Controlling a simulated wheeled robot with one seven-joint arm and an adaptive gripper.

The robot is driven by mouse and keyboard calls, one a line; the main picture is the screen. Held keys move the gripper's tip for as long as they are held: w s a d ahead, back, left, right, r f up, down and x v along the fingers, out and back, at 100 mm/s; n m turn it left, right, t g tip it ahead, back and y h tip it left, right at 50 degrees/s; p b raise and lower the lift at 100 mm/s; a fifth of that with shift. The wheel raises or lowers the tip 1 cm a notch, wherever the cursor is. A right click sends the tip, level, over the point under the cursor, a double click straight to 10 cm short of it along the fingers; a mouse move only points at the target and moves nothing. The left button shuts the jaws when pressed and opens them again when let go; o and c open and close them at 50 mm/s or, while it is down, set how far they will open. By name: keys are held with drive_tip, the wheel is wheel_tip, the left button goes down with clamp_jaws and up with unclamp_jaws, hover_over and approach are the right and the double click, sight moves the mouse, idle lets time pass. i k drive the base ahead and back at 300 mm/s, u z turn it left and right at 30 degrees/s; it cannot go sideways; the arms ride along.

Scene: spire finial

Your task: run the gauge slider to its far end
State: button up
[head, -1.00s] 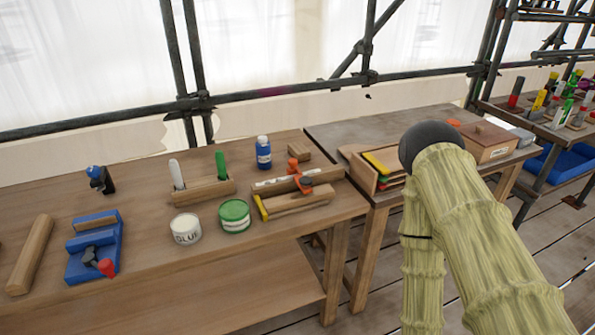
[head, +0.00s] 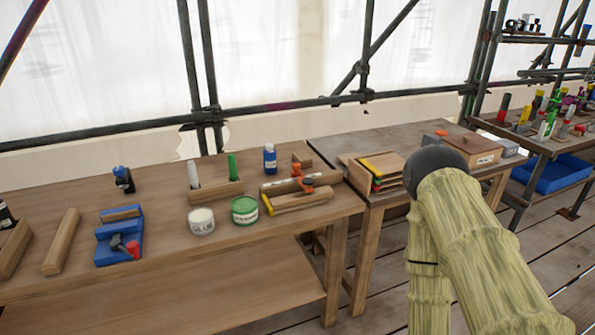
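A wooden piece with a pale marked strip and an orange part (head: 308,184) lies toward the right end of the workbench (head: 200,272). It looks like the gauge, with the orange part as its slider, but it is too small to be sure. A second wooden bar with a yellow end (head: 267,204) lies in front of it. My arm stands at the right of the head view, bent at a dark rounded joint. My gripper is not in view, and nothing of mine touches the workbench things.
On the bench are a glue tin (head: 201,222), a green tin (head: 244,211), a blue bottle (head: 270,159), a wooden pen block (head: 215,193) and a blue fixture with a red knob (head: 119,238). A second table (head: 400,138) stands to the right. Scaffold poles run behind.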

sight(296, 166)
drive_tip(key=z, duration=1.15)
drive_tip(key=i, duration=0.8)
drive_tip(key=u, duration=1.7)
